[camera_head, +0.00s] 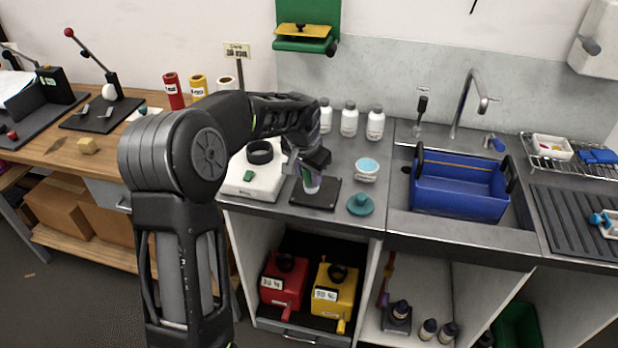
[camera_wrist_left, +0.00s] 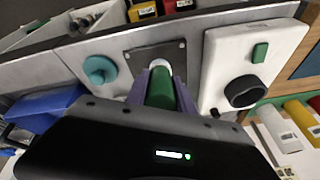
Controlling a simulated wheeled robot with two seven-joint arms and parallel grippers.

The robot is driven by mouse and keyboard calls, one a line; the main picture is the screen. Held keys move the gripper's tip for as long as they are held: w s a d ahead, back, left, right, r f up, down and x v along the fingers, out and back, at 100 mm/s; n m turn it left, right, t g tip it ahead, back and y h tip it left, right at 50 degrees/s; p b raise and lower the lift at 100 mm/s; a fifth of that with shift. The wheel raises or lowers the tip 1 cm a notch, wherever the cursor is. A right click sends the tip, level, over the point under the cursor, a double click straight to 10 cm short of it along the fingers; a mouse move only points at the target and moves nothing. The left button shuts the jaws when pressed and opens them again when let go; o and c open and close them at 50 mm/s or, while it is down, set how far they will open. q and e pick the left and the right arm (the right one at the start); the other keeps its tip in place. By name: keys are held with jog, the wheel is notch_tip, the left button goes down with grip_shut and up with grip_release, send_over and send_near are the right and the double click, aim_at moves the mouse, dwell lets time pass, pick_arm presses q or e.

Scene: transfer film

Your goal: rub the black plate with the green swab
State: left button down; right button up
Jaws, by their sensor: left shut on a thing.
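The black plate (camera_head: 326,195) lies flat on the grey counter, left of the teal lid-like knob; it also shows in the left wrist view (camera_wrist_left: 142,57). My left gripper (camera_head: 309,178) is over the plate, shut on the green swab (camera_head: 312,187). In the left wrist view the swab (camera_wrist_left: 163,88) is a green cylinder with a white end, between my gripper's purple fingers (camera_wrist_left: 162,84). The white end is at or just above the plate; I cannot tell whether it touches. My right gripper is not in view.
A white device with a black ring (camera_head: 260,152) stands left of the plate. A teal knob (camera_head: 360,204) and a cup of blue stuff (camera_head: 367,168) stand to its right. White bottles (camera_head: 349,120) stand behind. A blue bin (camera_head: 460,187) is in the sink.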

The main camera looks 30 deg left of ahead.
pick_arm(q)
notch_tip(320, 180, up, 3)
jog(key=shift+s+d+r+p, duration=0.1)
jog(key=shift+p, duration=0.6)
jog(key=shift+r+p, duration=0.4)
jog(key=shift+r, duration=0.6)
jog(key=shift+f, duration=0.2)
